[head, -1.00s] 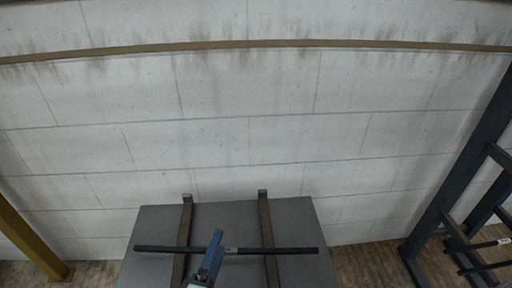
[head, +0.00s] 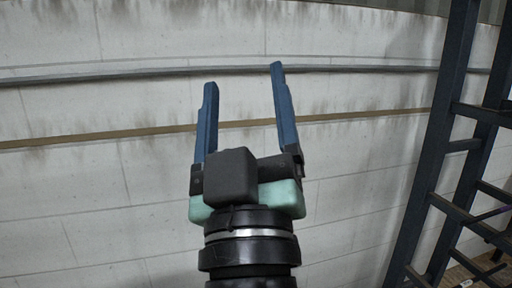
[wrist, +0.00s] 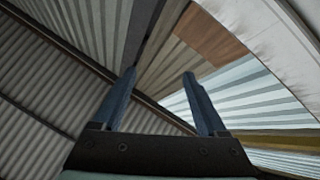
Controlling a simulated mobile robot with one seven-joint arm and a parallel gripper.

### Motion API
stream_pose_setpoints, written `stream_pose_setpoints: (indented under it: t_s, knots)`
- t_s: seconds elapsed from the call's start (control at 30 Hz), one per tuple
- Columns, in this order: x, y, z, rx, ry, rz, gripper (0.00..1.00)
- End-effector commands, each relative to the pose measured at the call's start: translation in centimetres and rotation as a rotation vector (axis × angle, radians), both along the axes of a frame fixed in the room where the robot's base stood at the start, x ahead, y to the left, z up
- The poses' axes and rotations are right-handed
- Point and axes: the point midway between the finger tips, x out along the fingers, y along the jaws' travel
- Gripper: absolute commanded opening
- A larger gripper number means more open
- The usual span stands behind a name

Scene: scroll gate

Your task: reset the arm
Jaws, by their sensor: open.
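My gripper (head: 242,115) is raised in the middle of the head view, in front of the pale block wall (head: 100,205). Its two blue fingers point up and stand wide apart with nothing between them. The open fingers also show in the wrist view (wrist: 160,85), against a corrugated roof and wall panels. No object touches the fingers in either view.
A dark metal rack (head: 440,150) stands at the right of the head view, clear of my gripper. A grey rail (head: 150,76) and a brown strip (head: 90,138) run along the wall. The space around the gripper looks free.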

Motion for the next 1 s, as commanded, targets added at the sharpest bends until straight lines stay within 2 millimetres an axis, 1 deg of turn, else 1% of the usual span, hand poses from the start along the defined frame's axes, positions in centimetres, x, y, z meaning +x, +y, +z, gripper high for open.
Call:
stream_pose_setpoints:
  t_s: [0.03,0.07,0.1,0.17,0.2,0.27,0.5,0.6,0.7,0.8,1.0]
  knots:
    - [-2.1,0.0,2.7,0.070,-0.050,0.048,0.75]
    - [-3.2,-0.2,4.0,0.117,-0.074,0.080,0.75]
    - [-4.7,-0.5,5.6,0.178,-0.105,0.121,0.75]
    - [-7.2,-1.0,7.7,0.273,-0.152,0.186,0.75]
    - [-7.4,-1.2,9.4,0.296,-0.153,0.198,0.75]
    - [-7.0,-1.2,11.0,0.289,-0.143,0.190,0.75]
    - [-6.9,-1.2,17.0,0.285,-0.142,0.189,0.75]
    - [-6.8,-1.2,18.9,0.285,-0.141,0.189,0.75]
    - [-6.8,-1.2,19.9,0.284,-0.141,0.189,0.75]
    - [-6.8,-1.2,20.2,0.284,-0.140,0.189,0.75]
    - [-6.8,-1.1,20.0,0.284,-0.141,0.189,0.75]
